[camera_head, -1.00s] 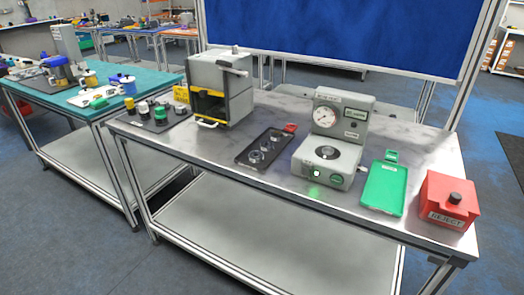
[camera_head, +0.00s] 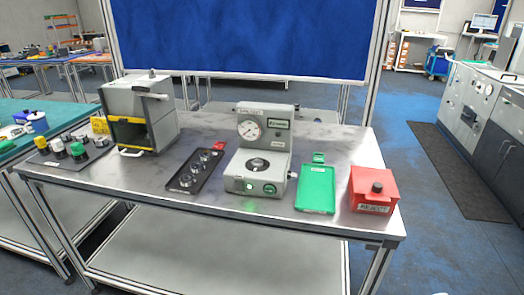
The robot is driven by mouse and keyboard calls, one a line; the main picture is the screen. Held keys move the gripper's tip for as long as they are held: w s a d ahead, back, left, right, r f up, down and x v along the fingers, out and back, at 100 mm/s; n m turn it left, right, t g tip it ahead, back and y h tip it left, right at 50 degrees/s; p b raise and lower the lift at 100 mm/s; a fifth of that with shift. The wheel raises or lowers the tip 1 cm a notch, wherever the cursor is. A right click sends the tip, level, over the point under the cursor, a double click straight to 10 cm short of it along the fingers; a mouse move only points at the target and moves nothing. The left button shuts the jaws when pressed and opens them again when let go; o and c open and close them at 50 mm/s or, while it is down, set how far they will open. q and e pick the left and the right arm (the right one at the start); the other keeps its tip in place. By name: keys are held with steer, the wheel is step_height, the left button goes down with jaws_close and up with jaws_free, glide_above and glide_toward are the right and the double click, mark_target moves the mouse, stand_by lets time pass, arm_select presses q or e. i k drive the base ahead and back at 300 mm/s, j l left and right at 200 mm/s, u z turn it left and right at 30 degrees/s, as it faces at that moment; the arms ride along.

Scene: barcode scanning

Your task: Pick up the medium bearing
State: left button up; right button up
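Several metal ring bearings lie in a row in a black tray (camera_head: 203,177) on the metal workbench. The nearest bearing (camera_head: 186,180) looks the largest, a middle bearing (camera_head: 196,167) lies behind it, and another bearing (camera_head: 206,157) is farther back. The middle one looks like the medium bearing, but sizes are hard to tell at this distance. Another ring-shaped part (camera_head: 257,163) sits on the grey gauge machine (camera_head: 258,183). Neither of my grippers shows in the head view.
A grey press-like box (camera_head: 124,101) stands left of the black tray. A green tray (camera_head: 316,192) and a red reject box (camera_head: 373,191) are right of the gauge machine. Dark parts lie on a mat (camera_head: 73,161) at the left end. The bench front edge (camera_head: 215,211) is clear.

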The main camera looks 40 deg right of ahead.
mark_target(205, 155)
steer(key=z, duration=0.4)
steer(key=i+j+z, duration=0.5)
steer(key=j, duration=0.2)
steer(key=i+j+z, duration=0.25)
steer(key=k+j, duration=0.1)
